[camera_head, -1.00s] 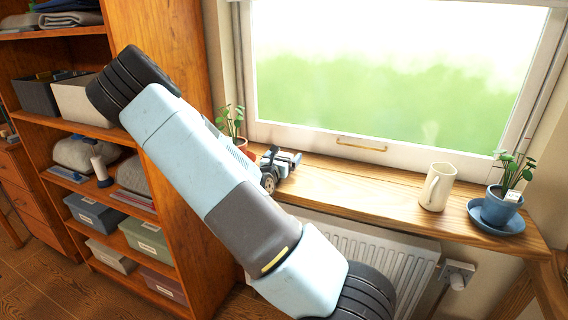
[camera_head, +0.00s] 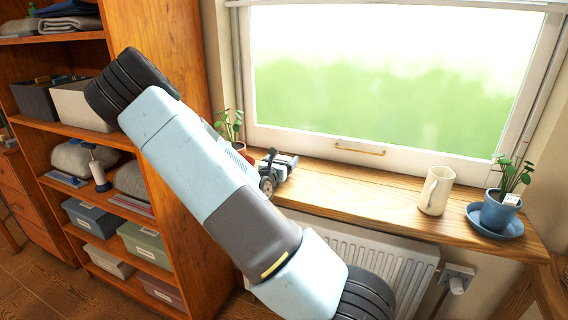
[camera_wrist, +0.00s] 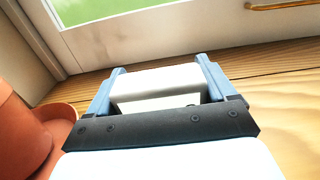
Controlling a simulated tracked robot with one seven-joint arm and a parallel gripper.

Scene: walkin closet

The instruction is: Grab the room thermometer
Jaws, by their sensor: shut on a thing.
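The room thermometer appears to be the white, box-shaped thing (camera_wrist: 155,84) in the wrist view. It sits between the two blue fingers of my gripper (camera_wrist: 160,66), which are shut on it from both sides. Its face and any markings are not visible. In the head view, my gripper (camera_head: 284,162) is low over the left part of the wooden windowsill (camera_head: 345,190), and the thermometer is hard to make out there. I cannot tell whether it still touches the sill.
A potted plant in a terracotta pot (camera_wrist: 20,140) and saucer stands close left of my gripper. A cream mug (camera_head: 436,190) and a blue-potted plant (camera_head: 498,210) stand farther right. The window (camera_head: 380,90) is behind; the sill's middle is clear. A wooden shelf (camera_head: 180,150) stands left.

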